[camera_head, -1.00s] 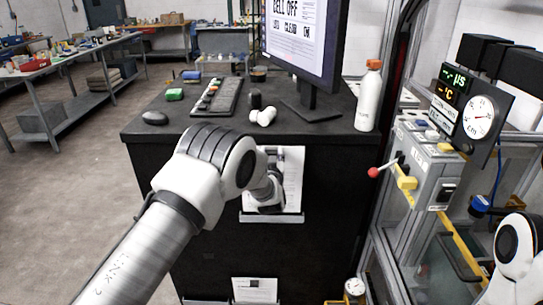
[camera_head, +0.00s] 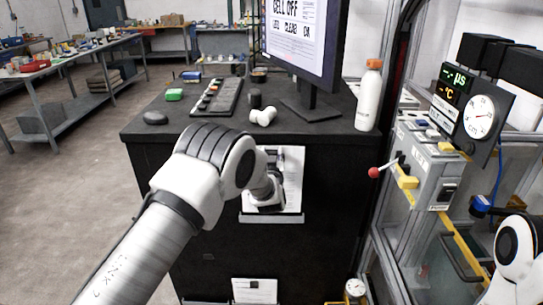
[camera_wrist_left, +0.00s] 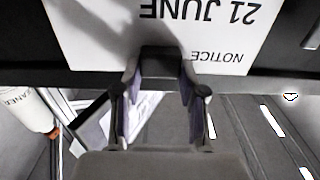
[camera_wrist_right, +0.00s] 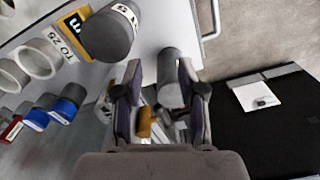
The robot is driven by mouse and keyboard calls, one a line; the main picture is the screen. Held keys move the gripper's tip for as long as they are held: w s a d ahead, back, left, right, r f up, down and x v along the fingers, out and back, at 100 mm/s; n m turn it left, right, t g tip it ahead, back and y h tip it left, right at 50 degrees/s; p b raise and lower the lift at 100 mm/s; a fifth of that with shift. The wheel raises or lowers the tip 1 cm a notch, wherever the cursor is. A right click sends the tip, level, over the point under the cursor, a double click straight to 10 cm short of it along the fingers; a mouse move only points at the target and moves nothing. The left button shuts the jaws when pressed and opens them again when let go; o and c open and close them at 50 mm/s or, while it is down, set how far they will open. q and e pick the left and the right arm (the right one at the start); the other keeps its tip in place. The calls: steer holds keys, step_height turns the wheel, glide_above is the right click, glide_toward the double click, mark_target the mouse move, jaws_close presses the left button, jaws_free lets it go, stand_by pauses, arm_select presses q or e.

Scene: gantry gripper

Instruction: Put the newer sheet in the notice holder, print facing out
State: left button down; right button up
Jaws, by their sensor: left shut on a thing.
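A white printed sheet (camera_head: 293,175) is upright against the black cabinet front, above the pale ledge of the notice holder (camera_head: 285,218). In the left wrist view this sheet (camera_wrist_left: 100,30) reads "NOTICE" and "21 JUNE", upside down, with print toward the camera. My left gripper (camera_head: 268,196) is in front of it; in its wrist view the fingers (camera_wrist_left: 158,92) are shut on a dark tab (camera_wrist_left: 165,62) at the sheet. I cannot tell whether its lower edge sits in the ledge. Another sheet (camera_head: 255,291) with a dark tab is lower down, print unreadable. My right gripper (camera_wrist_right: 160,95) is open.
The cabinet top holds a monitor (camera_head: 305,45), keyboard (camera_head: 217,97), mouse (camera_head: 156,118) and white bottle (camera_head: 369,95). A control panel (camera_head: 428,165) with a red-knobbed lever (camera_head: 375,172) stands at right. A grey cylinder (camera_wrist_right: 170,85) shows beyond the right fingers.

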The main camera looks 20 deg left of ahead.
arm_select(q)
steer(key=shift+f+b, duration=1.8)
steer(key=shift+f, duration=0.3)
arm_select(e)
steer(key=shift+f, duration=1.9)
arm_select(q)
steer(key=c, duration=0.6)
jaws_free()
steer(key=shift+r, duration=0.1)
steer(key=v, duration=1.2)
